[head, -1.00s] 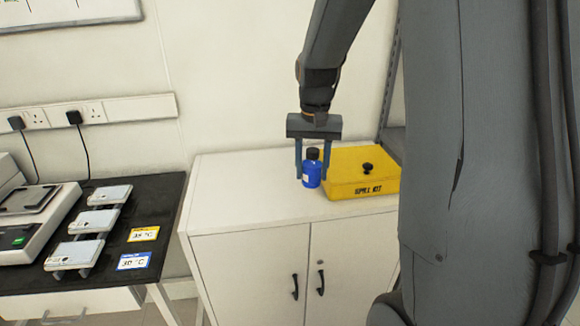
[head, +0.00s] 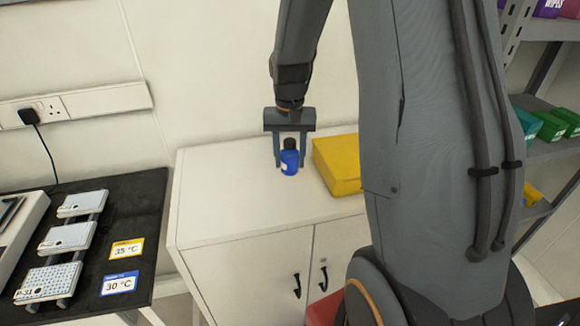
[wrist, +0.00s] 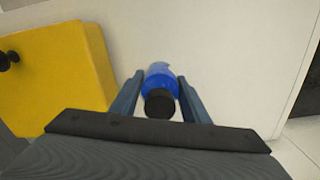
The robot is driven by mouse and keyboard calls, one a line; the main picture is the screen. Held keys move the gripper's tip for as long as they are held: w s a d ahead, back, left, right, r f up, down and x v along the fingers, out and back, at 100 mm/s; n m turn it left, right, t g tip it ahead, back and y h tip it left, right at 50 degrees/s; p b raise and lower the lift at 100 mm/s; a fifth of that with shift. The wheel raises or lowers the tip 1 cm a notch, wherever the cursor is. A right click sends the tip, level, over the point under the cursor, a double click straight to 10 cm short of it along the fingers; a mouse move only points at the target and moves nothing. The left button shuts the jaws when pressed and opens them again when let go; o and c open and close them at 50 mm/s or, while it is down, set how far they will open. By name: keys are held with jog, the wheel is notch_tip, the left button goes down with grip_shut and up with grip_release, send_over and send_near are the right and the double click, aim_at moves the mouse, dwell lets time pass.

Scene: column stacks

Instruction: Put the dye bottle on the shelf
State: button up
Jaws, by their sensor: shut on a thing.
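The dye bottle (head: 289,162) is blue with a black cap and a white label. It is upright over the white cabinet top, between the fingers of my gripper (head: 290,164). In the wrist view the bottle (wrist: 160,82) sits between the two blue-grey fingers of my gripper (wrist: 160,98), cap toward the camera. My gripper is shut on it. I cannot tell whether its base touches the cabinet top. The shelf unit (head: 548,148) stands at the right, partly hidden behind my arm.
A yellow box (head: 338,166) sits right of the bottle on the white cabinet (head: 215,205). The shelf holds green boxes (head: 552,126) and purple packs (head: 548,8). A black bench (head: 140,205) with several small devices stands at the left. The cabinet top's left part is clear.

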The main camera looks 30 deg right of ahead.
aim_at(290, 169)
jog(key=shift+f+p, duration=0.4)
jog(key=shift+f, duration=1.6)
jog(key=o, duration=1.2)
jog(key=shift+f, duration=0.15)
jog(key=shift+c, duration=0.2)
